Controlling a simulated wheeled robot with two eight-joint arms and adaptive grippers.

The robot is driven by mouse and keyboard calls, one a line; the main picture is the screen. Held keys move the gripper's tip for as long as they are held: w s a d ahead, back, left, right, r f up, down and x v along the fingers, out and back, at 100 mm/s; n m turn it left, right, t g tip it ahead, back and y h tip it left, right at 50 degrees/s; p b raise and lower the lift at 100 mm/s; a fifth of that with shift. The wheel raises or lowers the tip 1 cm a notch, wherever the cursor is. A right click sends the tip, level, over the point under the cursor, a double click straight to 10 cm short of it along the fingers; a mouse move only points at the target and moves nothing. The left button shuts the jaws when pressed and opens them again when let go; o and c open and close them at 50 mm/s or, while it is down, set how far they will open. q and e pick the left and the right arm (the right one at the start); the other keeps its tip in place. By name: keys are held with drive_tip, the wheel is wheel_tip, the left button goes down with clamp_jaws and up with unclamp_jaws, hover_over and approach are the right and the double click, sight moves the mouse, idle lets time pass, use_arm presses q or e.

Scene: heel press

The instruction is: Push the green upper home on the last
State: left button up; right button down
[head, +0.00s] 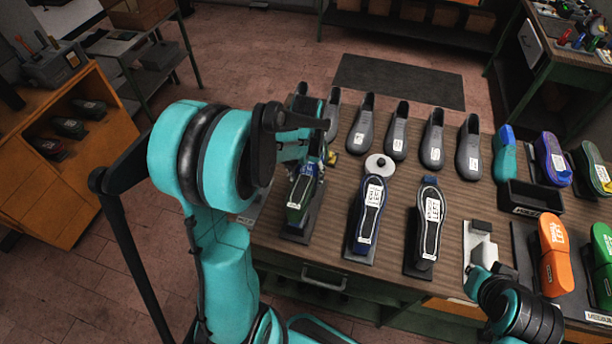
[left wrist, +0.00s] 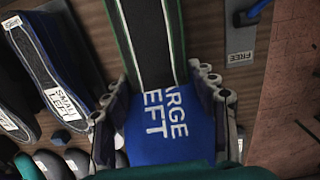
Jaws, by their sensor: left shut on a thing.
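The green upper (head: 297,205) sits at the left of the front row on the table, on a dark base, its label partly behind my left gripper. In the left wrist view it is a dark strip with green edges (left wrist: 148,40) running away from the gripper. My left gripper (head: 312,160) is at its far end. In the left wrist view its fingers (left wrist: 160,118) are shut on both sides of a blue piece (left wrist: 158,135) lettered "LARGE LEFT", which meets the strip. I cannot tell whether this piece is the last. My right gripper (head: 492,272) is low at the right, its jaws unclear.
A blue-edged shoe (head: 368,215) and a black shoe (head: 428,225) stand right of the green upper. Several grey lasts (head: 433,140) line the table's back. A white disc (head: 379,165) is behind the blue-edged shoe. Orange (head: 554,255) and green shoes stand at the right.

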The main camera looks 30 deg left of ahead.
use_arm(q)
drive_tip(key=shift+f+b, duration=1.05)
idle(0.6)
drive_tip(key=o, duration=1.4)
drive_tip(key=shift+c, duration=0.2)
wheel_tip(320, 180, up, 12)
drive_tip(key=shift+w, duration=0.15)
drive_tip(key=shift+f, duration=0.1)
